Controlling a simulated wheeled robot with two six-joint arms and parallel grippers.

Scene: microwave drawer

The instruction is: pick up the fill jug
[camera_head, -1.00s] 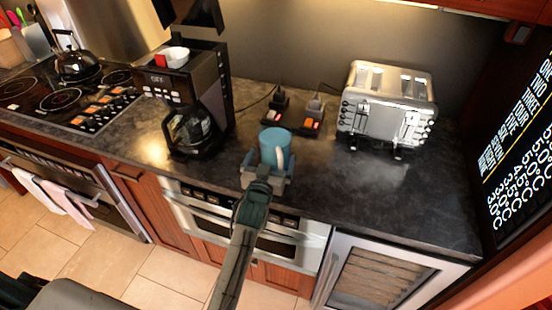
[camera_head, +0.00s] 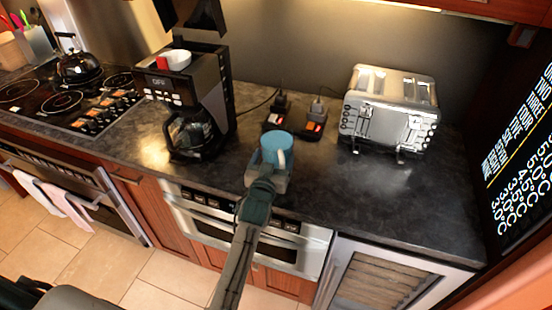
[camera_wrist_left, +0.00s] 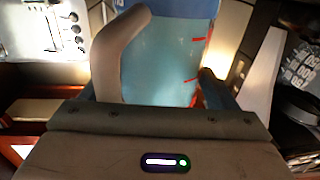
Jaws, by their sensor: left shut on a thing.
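The fill jug (camera_head: 277,147) is a blue vessel with a pale handle, upright at the counter's front, right of the coffee maker. In the left wrist view the jug (camera_wrist_left: 165,60) fills the middle, with red marks on its right side and its handle at left. My left gripper (camera_head: 268,175) is shut on the jug, coming from the front, with a finger at either side. The gripper hides the jug's lower part, so I cannot tell whether its base touches the counter. My right gripper is not in view.
A black coffee maker (camera_head: 212,92) with a glass carafe (camera_head: 190,132) stands to the left. A chrome toaster (camera_head: 390,110) stands at the right. Plugs and sockets (camera_head: 312,118) lie behind the jug. The dark counter (camera_head: 400,200) is clear at front right.

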